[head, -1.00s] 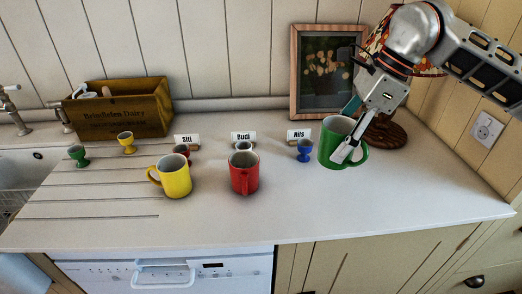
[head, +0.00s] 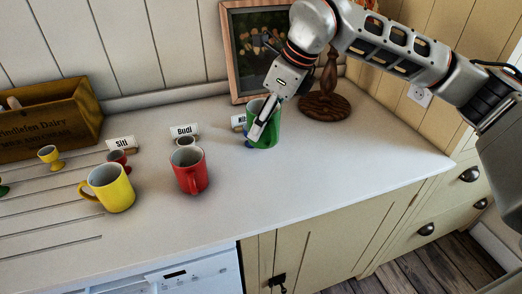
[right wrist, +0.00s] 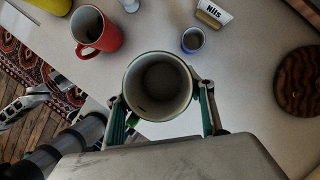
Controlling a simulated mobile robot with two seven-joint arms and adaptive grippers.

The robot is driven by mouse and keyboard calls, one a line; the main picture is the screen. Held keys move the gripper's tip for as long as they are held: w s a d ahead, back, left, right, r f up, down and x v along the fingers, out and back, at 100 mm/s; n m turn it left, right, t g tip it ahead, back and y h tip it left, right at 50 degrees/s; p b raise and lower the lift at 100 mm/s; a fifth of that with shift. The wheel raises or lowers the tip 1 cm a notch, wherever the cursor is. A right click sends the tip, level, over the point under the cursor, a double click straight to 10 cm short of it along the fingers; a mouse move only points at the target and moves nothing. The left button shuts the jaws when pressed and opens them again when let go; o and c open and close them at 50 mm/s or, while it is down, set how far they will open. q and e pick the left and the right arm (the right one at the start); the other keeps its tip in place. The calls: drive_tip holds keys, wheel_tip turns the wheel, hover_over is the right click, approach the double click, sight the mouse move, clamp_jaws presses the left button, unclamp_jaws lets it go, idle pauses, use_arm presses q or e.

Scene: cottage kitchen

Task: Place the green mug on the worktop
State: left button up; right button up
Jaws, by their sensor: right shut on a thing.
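The green mug (head: 267,130) is upright toward the right part of the worktop (head: 330,160), in front of the Nils card. My right gripper (head: 257,128) is shut on it from above. In the right wrist view the mug (right wrist: 158,84) is seen from above, empty, with a finger on each side of it. Part of its green handle shows at lower left. I cannot tell whether its base touches the worktop.
A blue egg cup (right wrist: 193,39) and the Nils card (right wrist: 213,13) stand close to the mug. A red mug (head: 189,171) and yellow mug (head: 110,188) stand to the left. A round wooden base (head: 325,106) lies behind right. The worktop's front right is clear.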

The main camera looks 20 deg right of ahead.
wheel_tip(320, 180, down, 9)
drive_tip(key=shift+f, duration=0.2)
idle(0.3)
drive_tip(key=shift+f, duration=0.15)
drive_tip(key=o, duration=1.3)
drive_tip(key=shift+d+r, duration=0.15)
drive_tip(key=shift+r, duration=0.45)
drive_tip(key=v, duration=1.1)
drive_tip(key=shift+s, duration=0.2)
